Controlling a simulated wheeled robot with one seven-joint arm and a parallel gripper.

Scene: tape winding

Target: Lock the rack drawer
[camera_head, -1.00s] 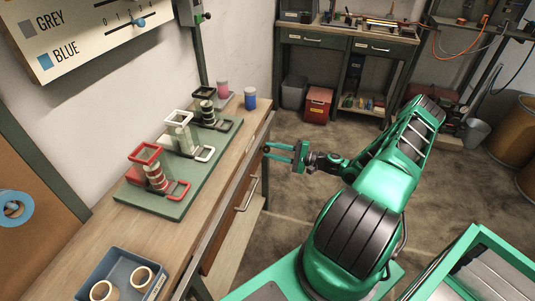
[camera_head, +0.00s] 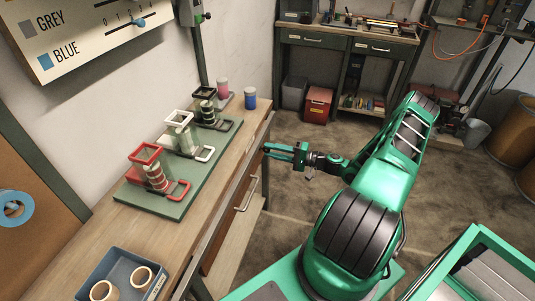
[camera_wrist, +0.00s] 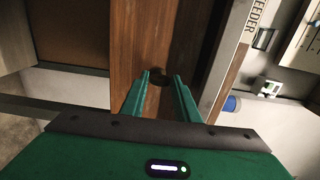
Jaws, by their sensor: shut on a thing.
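The rack drawer has a brown wooden front (camera_head: 221,232) on the side of the bench and a metal handle (camera_head: 247,194). The drawer front (camera_wrist: 142,45) also fills the middle of the wrist view. A small dark round lock knob (camera_wrist: 158,77) sits on the wood between my fingertips. My gripper (camera_head: 266,149) reaches the bench side near its far end, and its green fingers show in the wrist view (camera_wrist: 161,78). The fingers are shut on the knob, one on each side. The drawer looks pushed in. The knob's exact turn angle is too dark to tell.
On the bench (camera_head: 80,233), a green board (camera_head: 172,207) carries red, white and black framed stands. A blue tray (camera_head: 84,290) holds two rings. Pink (camera_head: 222,88) and blue (camera_head: 250,98) cups stand at the far end. The floor (camera_head: 262,245) beside the bench is open.

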